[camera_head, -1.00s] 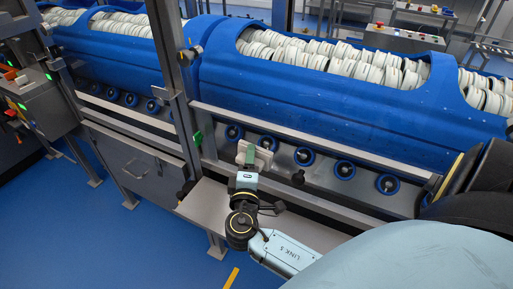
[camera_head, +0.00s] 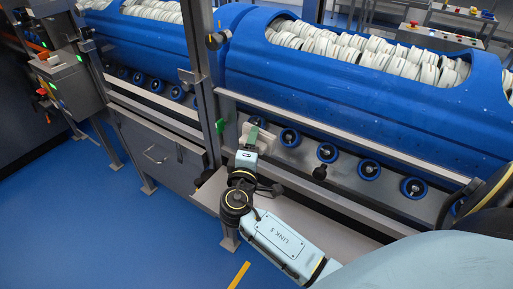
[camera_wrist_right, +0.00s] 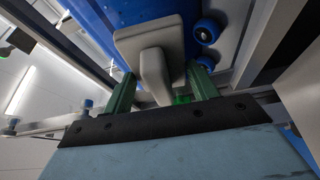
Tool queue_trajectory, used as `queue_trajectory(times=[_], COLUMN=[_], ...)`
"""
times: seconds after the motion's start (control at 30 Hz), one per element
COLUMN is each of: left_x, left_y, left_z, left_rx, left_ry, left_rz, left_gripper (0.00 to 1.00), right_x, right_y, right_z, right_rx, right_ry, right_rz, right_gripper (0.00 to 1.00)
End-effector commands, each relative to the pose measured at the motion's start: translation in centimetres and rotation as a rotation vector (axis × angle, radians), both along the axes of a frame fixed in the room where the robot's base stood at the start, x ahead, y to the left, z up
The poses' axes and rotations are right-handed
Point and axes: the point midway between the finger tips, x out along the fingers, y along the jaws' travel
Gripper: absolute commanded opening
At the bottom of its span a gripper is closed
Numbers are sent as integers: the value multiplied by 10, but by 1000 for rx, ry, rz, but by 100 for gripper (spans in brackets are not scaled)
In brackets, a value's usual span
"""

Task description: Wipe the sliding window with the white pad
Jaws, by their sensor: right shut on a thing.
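My right gripper (camera_head: 252,140) is shut on the white pad (camera_head: 272,143), in front of the machine just right of an upright post. In the right wrist view, the green fingers of this gripper (camera_wrist_right: 162,90) stand on either side of the pad's light grey handle (camera_wrist_right: 153,72). The flat plate of the pad (camera_wrist_right: 130,42) faces away from the gripper. The sliding window's clear pane is hard to make out; a metal rail (camera_head: 340,140) runs across in front of the blue housing. I cannot tell whether the pad touches the pane. My left gripper is out of view.
The blue housing (camera_head: 350,105) holds several white rings. Several blue rollers (camera_head: 328,152) line the metal panel below it. A metal post (camera_head: 203,80) with a green fitting (camera_head: 220,126) stands left of my gripper. A grey ledge (camera_head: 310,205) lies under my arm. Blue floor is open in front.

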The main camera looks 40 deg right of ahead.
Motion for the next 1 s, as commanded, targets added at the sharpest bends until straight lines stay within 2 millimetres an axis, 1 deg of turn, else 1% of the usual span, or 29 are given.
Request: queue_trajectory(times=[0.23, 0.73, 0.87, 1.0], left_x=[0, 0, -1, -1], left_y=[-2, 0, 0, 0], left_z=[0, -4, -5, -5], left_rx=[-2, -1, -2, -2], left_ry=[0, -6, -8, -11], left_rz=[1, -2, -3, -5], left_gripper=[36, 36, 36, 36], right_x=[-1, -20, -23, -24], right_y=[3, 47, 54, 56], right_z=[0, -1, -1, -1], right_rx=[0, 1, 1, 0], right_ry=[0, 0, 0, 0], right_rz=[1, 2, 0, 0], right_gripper=[40, 40, 40, 40])
